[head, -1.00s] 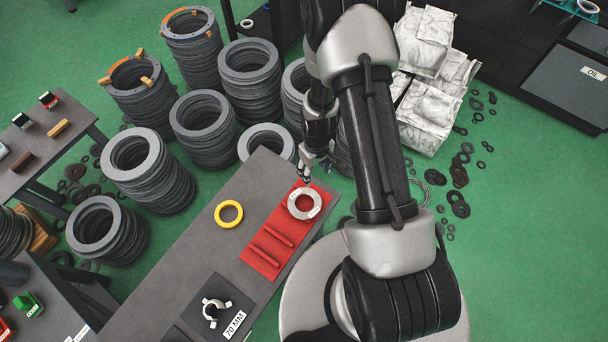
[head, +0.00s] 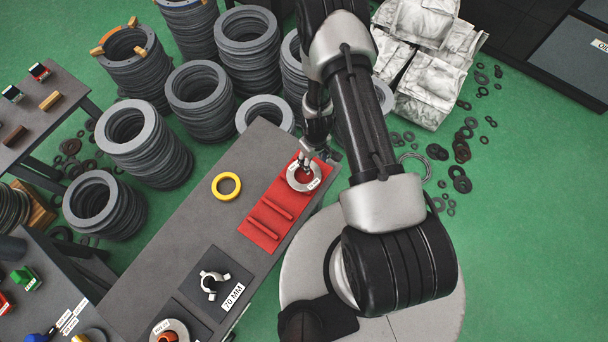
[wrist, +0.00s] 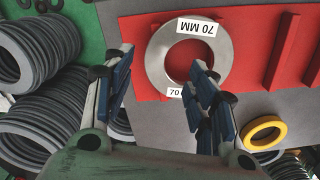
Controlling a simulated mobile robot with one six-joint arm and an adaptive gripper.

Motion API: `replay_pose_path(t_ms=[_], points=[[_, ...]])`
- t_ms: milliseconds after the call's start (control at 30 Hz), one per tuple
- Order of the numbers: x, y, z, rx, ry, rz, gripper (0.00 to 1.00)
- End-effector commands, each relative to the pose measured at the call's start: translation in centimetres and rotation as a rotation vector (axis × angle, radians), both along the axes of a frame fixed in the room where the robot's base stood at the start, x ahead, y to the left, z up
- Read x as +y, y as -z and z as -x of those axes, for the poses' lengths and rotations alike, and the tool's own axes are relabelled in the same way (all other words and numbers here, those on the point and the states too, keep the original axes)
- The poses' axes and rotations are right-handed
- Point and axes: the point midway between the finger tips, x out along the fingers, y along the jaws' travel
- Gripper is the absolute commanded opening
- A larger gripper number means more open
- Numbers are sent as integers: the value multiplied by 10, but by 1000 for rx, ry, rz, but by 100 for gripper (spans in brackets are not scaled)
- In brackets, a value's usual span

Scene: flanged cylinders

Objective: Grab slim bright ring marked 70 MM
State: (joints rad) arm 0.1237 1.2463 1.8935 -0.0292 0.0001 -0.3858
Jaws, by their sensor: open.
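The slim bright ring (head: 291,184) lies flat on the far end of a red mat (head: 262,234) on the grey bench. In the wrist view the silver ring (wrist: 156,58) shows a white "70 MM" label on its rim and a second, partly hidden label. My gripper (head: 307,157) is at the ring's far edge in the head view. In the wrist view my gripper (wrist: 165,80) is open and empty. Its right finger overlaps the ring's lower right part, and its left finger is left of the ring. I cannot tell whether either finger touches it.
A yellow ring (head: 218,191) lies on the bench left of the mat. Red ridges (head: 269,207) rise from the mat near the ring. A dark plate with a three-lobed holder (head: 204,284) and "70 MM" sign is nearer. Stacks of grey rings (head: 200,90) stand beyond the bench.

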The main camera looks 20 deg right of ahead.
Motion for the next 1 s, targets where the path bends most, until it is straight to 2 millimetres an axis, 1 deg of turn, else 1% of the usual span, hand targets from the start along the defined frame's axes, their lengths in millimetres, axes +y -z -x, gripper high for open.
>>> replay_pose_path(t_ms=[33,100,200,267,333,533,1000], points=[[-1,9,1,2,1,0,52],[-2,20,2,2,2,0,52],[-2,36,2,3,1,0,52],[-2,43,2,3,1,-1,52],[-2,47,1,1,0,-1,52],[-2,45,1,1,0,-1,52],[-2,45,1,1,1,-1,21]])
